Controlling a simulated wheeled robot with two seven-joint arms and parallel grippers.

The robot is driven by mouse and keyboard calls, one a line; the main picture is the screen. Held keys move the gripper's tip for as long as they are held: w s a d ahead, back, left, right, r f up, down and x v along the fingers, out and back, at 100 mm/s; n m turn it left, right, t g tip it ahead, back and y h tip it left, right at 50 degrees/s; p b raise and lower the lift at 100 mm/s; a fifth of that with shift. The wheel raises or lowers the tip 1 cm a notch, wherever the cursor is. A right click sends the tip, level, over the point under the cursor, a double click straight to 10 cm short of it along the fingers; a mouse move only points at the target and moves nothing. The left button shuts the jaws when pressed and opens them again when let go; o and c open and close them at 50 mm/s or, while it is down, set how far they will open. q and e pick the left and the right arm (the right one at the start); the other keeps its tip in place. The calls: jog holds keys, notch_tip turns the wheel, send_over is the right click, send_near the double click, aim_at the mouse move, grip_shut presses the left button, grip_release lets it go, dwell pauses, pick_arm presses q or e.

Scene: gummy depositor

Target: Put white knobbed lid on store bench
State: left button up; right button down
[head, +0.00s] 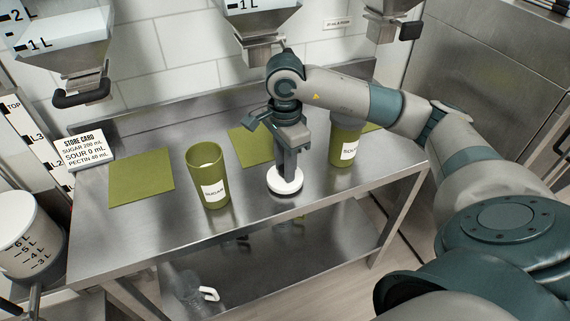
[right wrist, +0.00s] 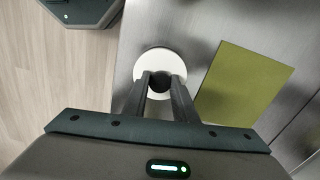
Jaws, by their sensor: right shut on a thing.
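The white knobbed lid (head: 285,184) is a round white disc at the front edge of the steel store bench (head: 145,221). My right gripper (head: 286,172) points down over it and is shut on its knob. In the right wrist view, the lid (right wrist: 143,66) shows beyond my right fingertips (right wrist: 160,80), with the dark knob between them. The lid is at or just above the bench top; I cannot tell whether it touches. My left gripper is not in view.
A green SUGAR cup (head: 208,177) stands left of the lid, and a green SOUR cup (head: 343,145) stands right, partly behind my arm. Green mats (head: 141,178) lie on the bench. A store card (head: 85,146) stands at the left. Hoppers (head: 262,25) hang above.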

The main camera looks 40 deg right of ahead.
jog(key=shift+f, duration=0.35)
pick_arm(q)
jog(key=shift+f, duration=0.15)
pick_arm(e)
jog(key=shift+f, duration=0.15)
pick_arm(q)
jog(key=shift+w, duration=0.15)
pick_arm(e)
jog(key=c, duration=1.4)
grip_release()
jog(key=shift+c, duration=0.2)
